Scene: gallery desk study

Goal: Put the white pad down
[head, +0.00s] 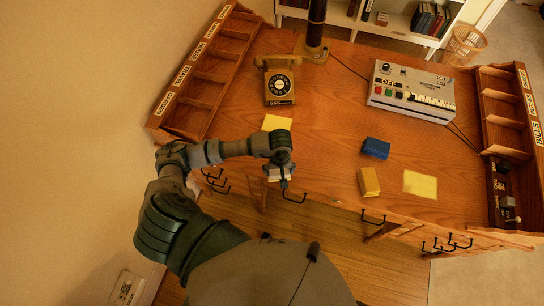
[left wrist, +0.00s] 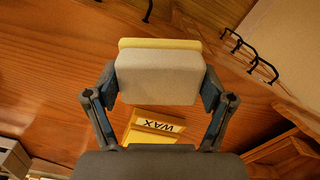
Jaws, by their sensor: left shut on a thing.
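My left gripper (head: 281,178) is shut on the white pad (head: 279,172), just over the desk's front edge in the head view. In the left wrist view the white pad (left wrist: 158,76) is a pale block between the two fingers of my left gripper (left wrist: 158,88). A yellow strip shows along its upper edge there; I cannot tell whether it belongs to the pad. A yellow square (head: 277,122) lies flat on the wooden desk (head: 325,120), just behind the gripper. My right gripper is not in view.
A blue block (head: 376,148), a yellow block (head: 369,182) and another flat yellow square (head: 420,184) are to the right. A telephone (head: 280,88) and a grey machine (head: 412,92) stand farther back. Compartment racks (head: 208,75) line the sides. The desk's middle is clear.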

